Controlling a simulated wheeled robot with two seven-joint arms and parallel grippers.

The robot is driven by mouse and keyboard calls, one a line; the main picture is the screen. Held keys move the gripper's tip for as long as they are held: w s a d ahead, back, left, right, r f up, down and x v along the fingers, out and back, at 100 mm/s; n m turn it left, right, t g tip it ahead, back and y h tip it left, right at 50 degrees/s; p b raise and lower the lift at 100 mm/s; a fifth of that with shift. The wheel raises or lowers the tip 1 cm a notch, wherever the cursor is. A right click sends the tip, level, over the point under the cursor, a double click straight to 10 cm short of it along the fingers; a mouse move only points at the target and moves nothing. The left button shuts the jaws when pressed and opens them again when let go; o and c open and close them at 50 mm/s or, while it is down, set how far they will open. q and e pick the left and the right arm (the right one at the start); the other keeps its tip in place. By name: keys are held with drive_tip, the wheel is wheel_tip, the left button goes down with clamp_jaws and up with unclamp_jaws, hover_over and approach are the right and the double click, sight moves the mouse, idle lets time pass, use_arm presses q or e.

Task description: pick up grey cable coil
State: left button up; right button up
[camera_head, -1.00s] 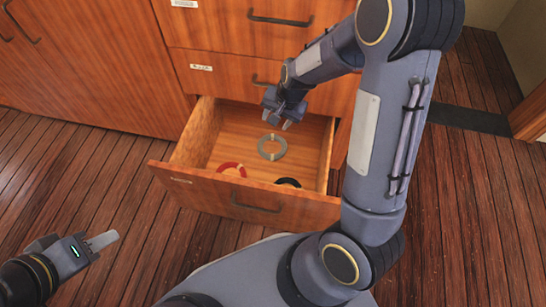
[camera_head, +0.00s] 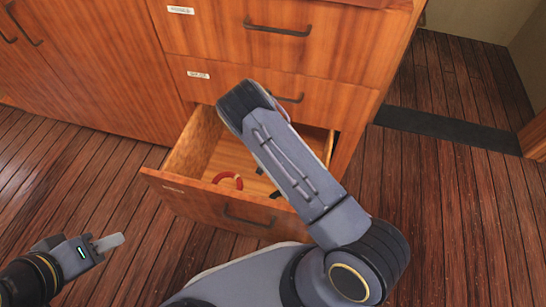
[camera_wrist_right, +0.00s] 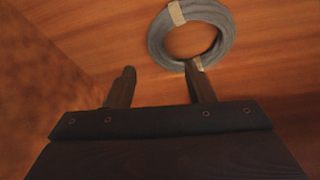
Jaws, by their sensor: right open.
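The grey cable coil (camera_wrist_right: 190,30) lies flat on the drawer floor in the right wrist view, with pale tape bands on it. My right gripper (camera_wrist_right: 160,80) is open and empty, its right fingertip close to the coil's near edge; I cannot tell whether they touch. In the head view my right arm hides the coil and most of the right gripper. My left gripper (camera_head: 108,242) is at the lower left, away from the drawer; its jaw opening is unclear.
The open drawer (camera_head: 215,203) of the wooden cabinet also holds a red coil (camera_head: 229,179). A dark bit shows beside my right arm. Closed drawers (camera_head: 240,84) rise above it. The wooden floor (camera_head: 450,210) is clear to the right.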

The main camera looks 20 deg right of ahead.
drive_tip(key=b+x, duration=0.1)
drive_tip(key=x, duration=0.1)
drive_tip(key=b+x, duration=0.1)
drive_tip(key=x, duration=0.1)
drive_tip(key=b+x, duration=0.1)
drive_tip(key=x, duration=0.2)
drive_tip(key=shift+s+f, duration=0.25)
drive_tip(key=shift+s, duration=0.1)
drive_tip(key=shift+r, duration=0.1)
drive_tip(key=shift+c, duration=0.4)
clamp_jaws()
